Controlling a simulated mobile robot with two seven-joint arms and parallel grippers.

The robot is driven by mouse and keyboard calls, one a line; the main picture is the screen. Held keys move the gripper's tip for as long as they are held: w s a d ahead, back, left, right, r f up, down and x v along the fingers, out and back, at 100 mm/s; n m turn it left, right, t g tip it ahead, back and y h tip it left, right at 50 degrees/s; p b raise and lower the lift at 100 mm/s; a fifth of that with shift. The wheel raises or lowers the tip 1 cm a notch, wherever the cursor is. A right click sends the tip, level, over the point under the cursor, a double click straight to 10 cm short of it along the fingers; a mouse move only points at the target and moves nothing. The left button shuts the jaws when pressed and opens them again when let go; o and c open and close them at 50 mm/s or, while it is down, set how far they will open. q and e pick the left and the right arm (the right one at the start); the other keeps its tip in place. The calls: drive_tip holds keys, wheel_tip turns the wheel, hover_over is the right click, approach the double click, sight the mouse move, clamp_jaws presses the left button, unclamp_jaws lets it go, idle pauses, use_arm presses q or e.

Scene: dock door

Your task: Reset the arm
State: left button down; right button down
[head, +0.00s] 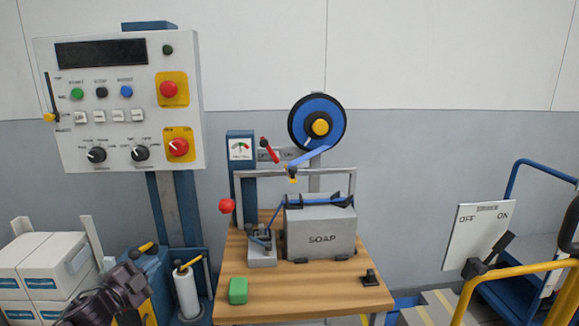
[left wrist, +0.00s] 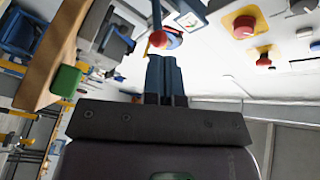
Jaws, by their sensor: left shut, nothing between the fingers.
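My left gripper (head: 127,280) is at the lower left of the head view, in front of the white boxes and the blue container, to the left of the wooden table. It is dark and touches nothing that I can see. In the left wrist view its fingers (left wrist: 165,72) are together and empty, pointing toward a red ball knob (left wrist: 158,39), with a gap I cannot judge. The same red knob (head: 226,205) stands at the table's left edge in the head view. My right gripper is not in view.
A control panel (head: 120,105) stands at left, an OFF/ON switch plate (head: 470,240) and yellow rail (head: 525,270) at right.

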use_arm(q)
drive_tip(key=s+d+f+n+g+y, duration=0.2)
drive_tip(key=s+f+n, duration=0.3)
drive_tip(key=s, duration=0.7)
drive_tip(key=s+d+f+n+g+y, duration=0.1)
drive_tip(key=s+f+n+g+y, duration=0.1)
drive_tip(key=s+f+n, duration=0.3)
drive_tip(key=s+d+f+n+g+y, duration=0.2)
drive_tip(key=s+f+n, duration=0.3)
drive_tip(key=s+f, duration=0.6)
drive_tip(key=s+y, duration=0.1)
drive_tip(key=s, duration=0.9)
drive_tip(key=shift+d+f+n, duration=0.3)
drive_tip(key=shift+d+f, duration=0.05)
